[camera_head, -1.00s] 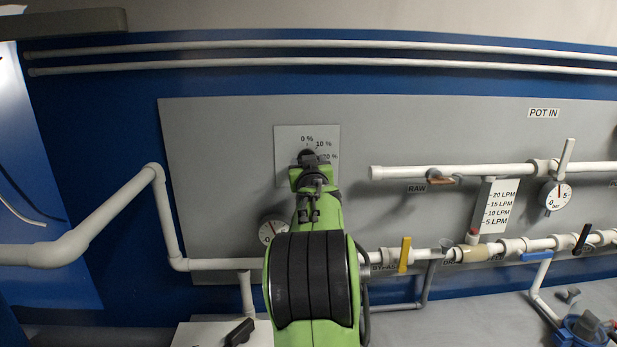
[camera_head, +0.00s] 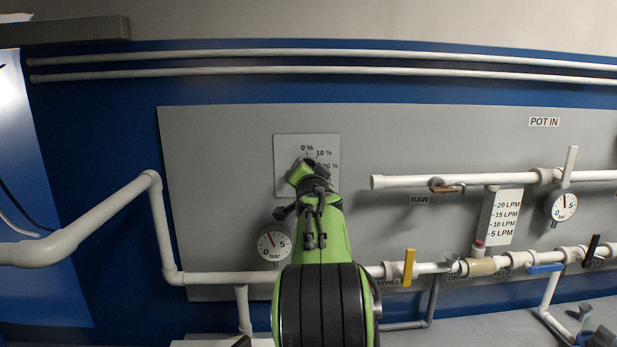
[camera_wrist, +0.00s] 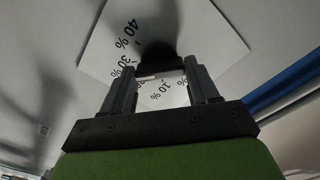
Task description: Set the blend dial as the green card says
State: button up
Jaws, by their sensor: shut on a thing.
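My gripper (camera_head: 308,164) is at the plate and hides most of the dial. In the wrist view the dark dial knob (camera_wrist: 158,52) sits at the tips of my two fingers (camera_wrist: 160,72), and my gripper is shut on it. The scale plate (camera_wrist: 205,38) shows 40 %, 30 % and 10 % there. The knob's pointer cannot be made out. I see no green card.
A pressure gauge (camera_head: 274,245) is below the plate, close to my arm. White pipes (camera_head: 225,278) run along the panel. A yellow-handled valve (camera_head: 408,267), a flow scale (camera_head: 503,218) and a second gauge (camera_head: 563,206) are to the right.

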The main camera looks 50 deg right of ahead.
jog(key=shift+m, duration=0.5)
jog(key=o, duration=1.1)
jog(key=shift+c, duration=0.2)
jog(key=b+v, duration=0.3)
jog(key=v, duration=1.2)
jog(key=shift+s+a, duration=0.25)
jog(key=shift+s, duration=0.05)
